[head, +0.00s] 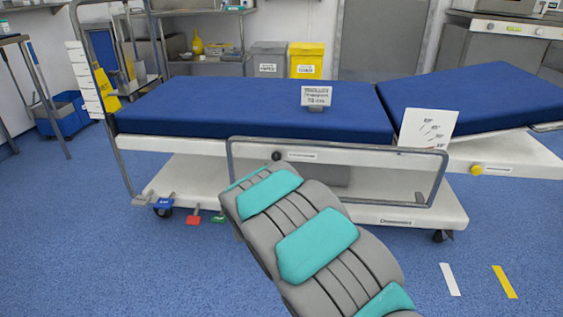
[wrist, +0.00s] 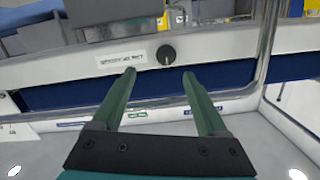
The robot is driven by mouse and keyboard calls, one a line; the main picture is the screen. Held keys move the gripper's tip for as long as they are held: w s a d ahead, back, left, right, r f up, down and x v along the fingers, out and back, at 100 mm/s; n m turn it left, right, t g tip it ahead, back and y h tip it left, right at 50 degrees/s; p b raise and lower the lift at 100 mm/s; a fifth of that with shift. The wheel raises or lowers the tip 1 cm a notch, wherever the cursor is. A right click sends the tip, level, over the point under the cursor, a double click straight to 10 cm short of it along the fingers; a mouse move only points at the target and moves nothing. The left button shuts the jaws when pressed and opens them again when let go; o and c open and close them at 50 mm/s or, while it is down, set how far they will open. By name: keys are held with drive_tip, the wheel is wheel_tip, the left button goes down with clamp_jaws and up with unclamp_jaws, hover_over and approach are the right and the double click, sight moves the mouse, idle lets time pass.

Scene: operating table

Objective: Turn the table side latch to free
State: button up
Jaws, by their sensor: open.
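The side latch looks like a small black round knob (head: 276,156) on the white side rail of the table, beside a small printed label. In the wrist view the black knob (wrist: 167,54) has a light pointer mark and lies just beyond the fingertips, between their lines. My gripper (wrist: 159,73) is open, with its two green fingers apart and nothing between them. The knob looks apart from both fingers. In the head view my grey and teal arm reaches up to the table side, and the fingers cannot be made out there.
A metal side rail frame (head: 340,143) runs around the latch area. The blue mattress (head: 240,105) lies above. A yellow knob (head: 477,169) sits at the right end. Red (head: 193,220) and blue (head: 163,203) pedals stand low left.

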sight(277, 157)
drive_tip(key=shift+t, duration=0.6)
drive_tip(key=shift+w+a+f, duration=0.15)
drive_tip(key=shift+w, duration=1.25)
drive_tip(key=shift+w+a+f, duration=0.1)
drive_tip(key=shift+w, duration=1.35)
drive_tip(key=shift+w+a+f, duration=0.15)
drive_tip(key=shift+w, duration=1.25)
clamp_jaws()
